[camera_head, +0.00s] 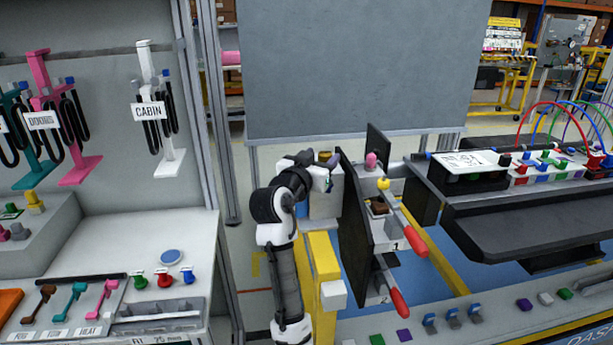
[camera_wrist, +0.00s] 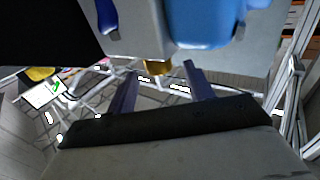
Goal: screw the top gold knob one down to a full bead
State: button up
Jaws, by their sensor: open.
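A gold knob (camera_wrist: 157,67) shows in the wrist view, jutting from the lower edge of a light grey block (camera_wrist: 135,35). My gripper (camera_wrist: 161,75) is open, with one dark finger on each side of the knob and visible gaps between. Whether the fingertips reach level with the knob is hard to tell. In the head view my gripper (camera_head: 327,178) is at the grey block (camera_head: 322,205), left of the dark upright panel (camera_head: 354,215). A small brownish-gold piece (camera_head: 324,156) shows on top there. The knob's thread and any bead are not visible.
A blue part (camera_wrist: 205,20) sits on the block close above the fingers. Right of the dark panel are a pink knob (camera_head: 371,160), a yellow knob (camera_head: 383,184) and red handles (camera_head: 414,233). A yellow post (camera_head: 325,262) stands beside my arm.

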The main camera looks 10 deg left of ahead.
jog(key=b+v, duration=0.1)
jog(key=v, duration=0.8)
jog(key=shift+b, duration=0.4)
jog(key=shift+w, duration=0.1)
